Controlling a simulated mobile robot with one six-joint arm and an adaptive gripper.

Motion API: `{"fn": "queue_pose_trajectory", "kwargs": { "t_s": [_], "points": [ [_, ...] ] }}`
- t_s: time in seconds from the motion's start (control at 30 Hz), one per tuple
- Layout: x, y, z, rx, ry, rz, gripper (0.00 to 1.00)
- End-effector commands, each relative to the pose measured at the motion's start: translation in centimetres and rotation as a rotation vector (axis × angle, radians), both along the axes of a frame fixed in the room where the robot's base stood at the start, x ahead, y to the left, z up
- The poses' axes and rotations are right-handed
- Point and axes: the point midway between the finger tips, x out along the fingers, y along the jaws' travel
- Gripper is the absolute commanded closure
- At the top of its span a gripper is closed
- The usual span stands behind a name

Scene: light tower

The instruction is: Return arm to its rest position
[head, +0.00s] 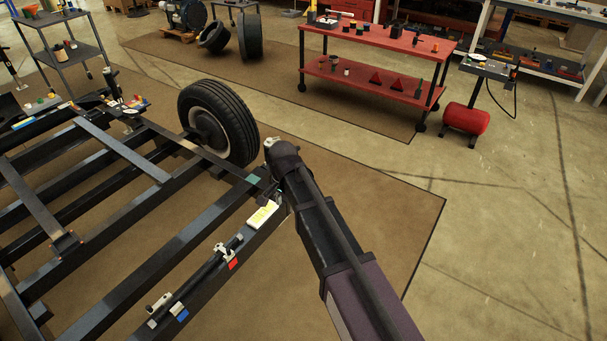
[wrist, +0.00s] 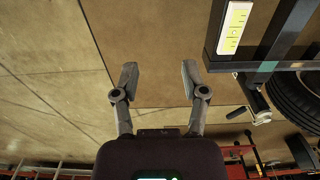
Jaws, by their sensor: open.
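My gripper (wrist: 157,82) shows in the wrist view with its two fingers spread apart and nothing between them. Bare floor and the brown mat lie beyond the fingers. In the head view my arm reaches up from the bottom right to beside the corner of a black metal frame (head: 185,250). The gripper's fingers are hard to make out there. A white and yellow label (head: 263,215) sits on the frame near my arm. The same label (wrist: 233,28) shows in the wrist view, to the right of my fingers and apart from them.
A wheel (head: 220,122) stands at the frame's far side. A red workbench (head: 385,40) with tools is at the back, and a red tank (head: 466,118) stands to its right. The floor (head: 510,230) right of my arm is clear. A brown mat (head: 400,195) lies beneath the frame.

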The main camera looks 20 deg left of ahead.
Motion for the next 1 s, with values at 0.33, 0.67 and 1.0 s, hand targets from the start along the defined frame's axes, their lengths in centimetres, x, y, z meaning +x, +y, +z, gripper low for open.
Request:
{"fn": "queue_pose_trajectory", "kwargs": {
  "t_s": [0.33,0.67,1.0],
  "points": [
    [0.4,-1.4,0.0,0.0,0.0,0.002,0.43],
    [2.7,-10.1,0.0,-0.001,0.0,0.033,0.43],
    [4.0,-21.5,0.0,-0.001,0.0,0.084,0.43]
  ]
}}
